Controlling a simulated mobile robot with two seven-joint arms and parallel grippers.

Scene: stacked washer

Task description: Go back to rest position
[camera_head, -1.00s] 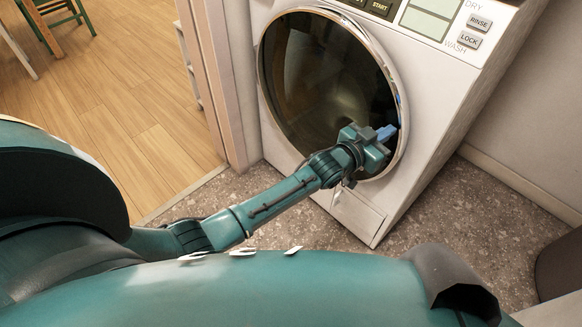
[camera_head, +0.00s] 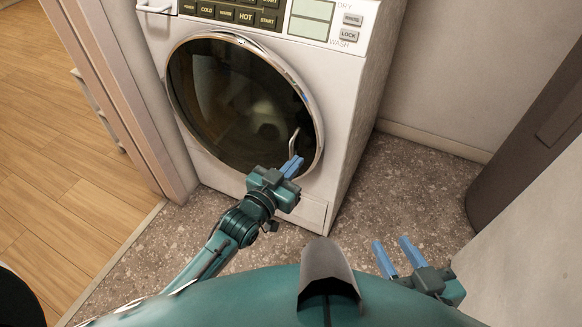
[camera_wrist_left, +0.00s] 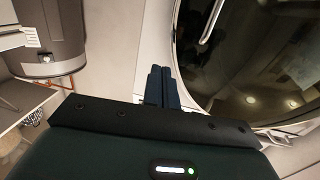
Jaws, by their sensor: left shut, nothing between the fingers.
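My left gripper (camera_head: 292,167) is in front of the washer door's lower right rim in the head view. Its blue fingers are together and hold nothing; they also show shut in the left wrist view (camera_wrist_left: 161,87). They look apart from the door handle (camera_head: 293,142), though the exact gap is hard to tell. My right gripper (camera_head: 398,258) is at the lower right with its two blue fingers spread apart and nothing between them. The washer (camera_head: 340,115) has a round dark glass door (camera_head: 235,100), which looks closed.
A pale door frame (camera_head: 125,90) stands left of the washer, with wooden floor (camera_head: 45,200) beyond it. Speckled floor (camera_head: 410,190) is free right of the washer. A dark brown object (camera_head: 530,140) and a pale wall edge stand at the right.

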